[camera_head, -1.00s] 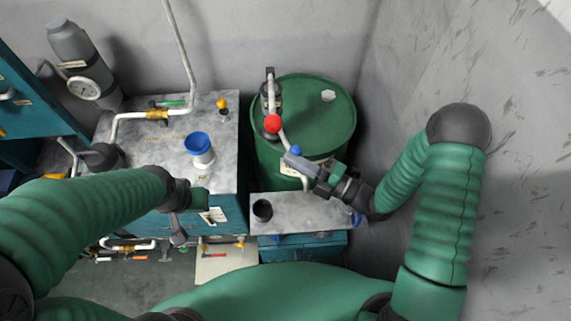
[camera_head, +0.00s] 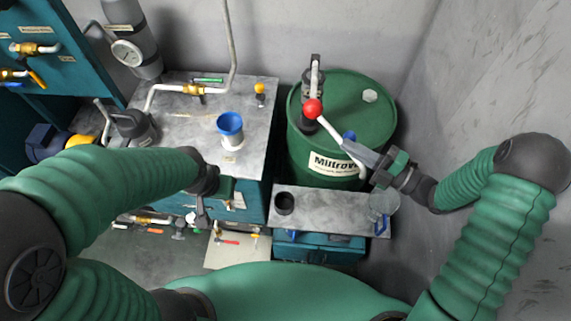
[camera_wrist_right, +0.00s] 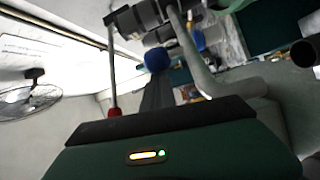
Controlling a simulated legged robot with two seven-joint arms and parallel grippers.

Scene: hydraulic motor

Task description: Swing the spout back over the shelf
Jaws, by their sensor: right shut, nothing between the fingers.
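The white spout (camera_head: 333,138) comes off the dark pump (camera_head: 314,85) on top of the green drum (camera_head: 375,120) and runs down to the right across the drum's front. A blue knob (camera_head: 348,136) shows by the spout. My right gripper (camera_head: 352,150) is shut and empty, with its tips close to the spout and knob; I cannot tell whether they touch. In the right wrist view the blue knob (camera_wrist_right: 157,60) and the bent spout (camera_wrist_right: 190,50) are just beyond the gripper. The grey shelf (camera_head: 325,208) is in front of the drum. My left gripper (camera_head: 199,215) hangs by the bench front.
A black cup (camera_head: 285,203) stands on the shelf's left, a clear vessel (camera_head: 384,203) at its right end. The red ball (camera_head: 313,108) sits near the pump. The bench (camera_head: 180,120) with a blue-topped container (camera_head: 230,128) is left; a wall (camera_head: 470,90) closes the right.

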